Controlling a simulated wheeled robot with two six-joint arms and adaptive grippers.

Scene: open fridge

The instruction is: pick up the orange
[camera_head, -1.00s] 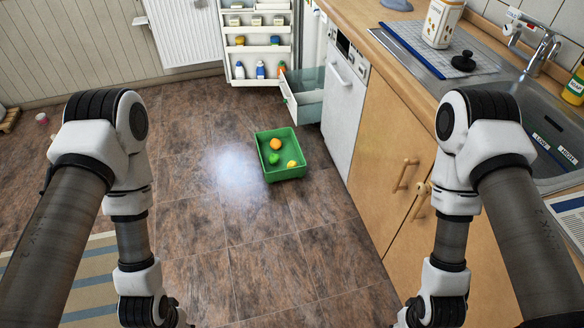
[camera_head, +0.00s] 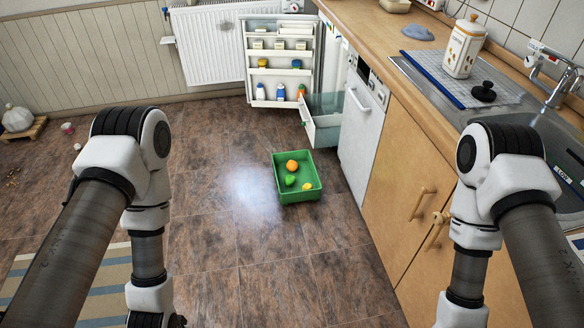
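The orange (camera_head: 292,165) lies in a green crate (camera_head: 299,197) on the floor, toward the crate's back. A green fruit (camera_head: 290,180) and a yellow fruit (camera_head: 307,187) lie in the crate with it. The crate stands in front of the open fridge (camera_head: 283,62), some way ahead of my arms. My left arm comes in at the left and my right arm at the right, both apart from the crate. Both grippers are below the lower edge of the picture.
An open drawer (camera_head: 323,127) sticks out by the fridge. The dishwasher (camera_head: 360,125) and wooden cabinets (camera_head: 410,180) line the right side. The counter holds a canister (camera_head: 465,48) and a sink. A striped rug (camera_head: 100,285) lies at the left. The floor before the crate is clear.

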